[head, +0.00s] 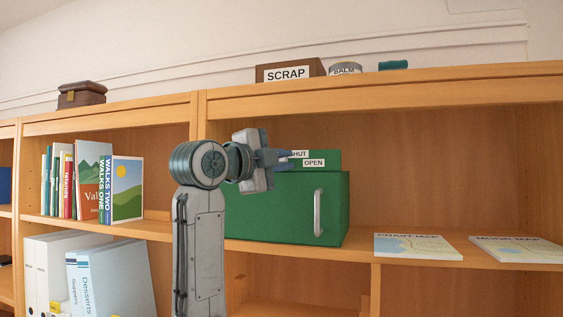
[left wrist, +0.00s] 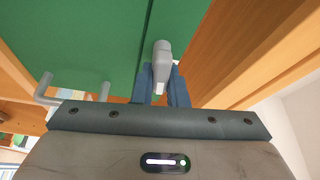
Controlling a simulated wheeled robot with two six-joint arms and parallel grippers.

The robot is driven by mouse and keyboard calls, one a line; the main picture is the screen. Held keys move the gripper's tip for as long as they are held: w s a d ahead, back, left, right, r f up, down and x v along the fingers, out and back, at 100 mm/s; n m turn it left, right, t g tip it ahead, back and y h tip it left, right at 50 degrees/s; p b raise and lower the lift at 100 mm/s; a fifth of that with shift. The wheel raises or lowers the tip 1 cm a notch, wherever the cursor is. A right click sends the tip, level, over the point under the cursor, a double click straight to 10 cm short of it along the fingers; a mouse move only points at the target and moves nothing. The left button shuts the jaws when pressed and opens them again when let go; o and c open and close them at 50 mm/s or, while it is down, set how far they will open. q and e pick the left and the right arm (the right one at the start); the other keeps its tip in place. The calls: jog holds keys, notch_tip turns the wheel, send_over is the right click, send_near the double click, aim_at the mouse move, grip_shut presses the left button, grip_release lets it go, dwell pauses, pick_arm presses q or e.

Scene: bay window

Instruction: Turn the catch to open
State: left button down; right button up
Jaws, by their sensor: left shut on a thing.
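A green box (head: 275,206) stands on the shelf in the head view, with a grey bar handle (head: 318,212) on its door. Labels SHUT and OPEN (head: 314,163) are on its upper strip. The grey catch (left wrist: 162,62) shows in the left wrist view, between the blue fingers of my left gripper (left wrist: 160,86). My left gripper (head: 282,158) is shut on the catch at the top of the box. In the head view the gripper hides the catch and part of the SHUT label. The green door (left wrist: 75,45) lies flush with the strip, apart from a thin seam.
A scrap box (head: 290,70) and a balm tin (head: 345,69) stand on the shelf top above. Books (head: 127,190) stand at left. A chart map (head: 417,246) and another map (head: 515,249) lie on the shelf at right; the space above them is clear.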

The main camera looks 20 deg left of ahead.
pick_arm(q)
jog(key=shift+f+m+g, duration=0.2)
jog(key=shift+m+g, duration=0.2)
jog(key=shift+m, duration=0.5)
jog(key=c, duration=1.4)
grip_release()
jog(key=shift+c, duration=0.2)
jog(key=shift+w+a, duration=0.1)
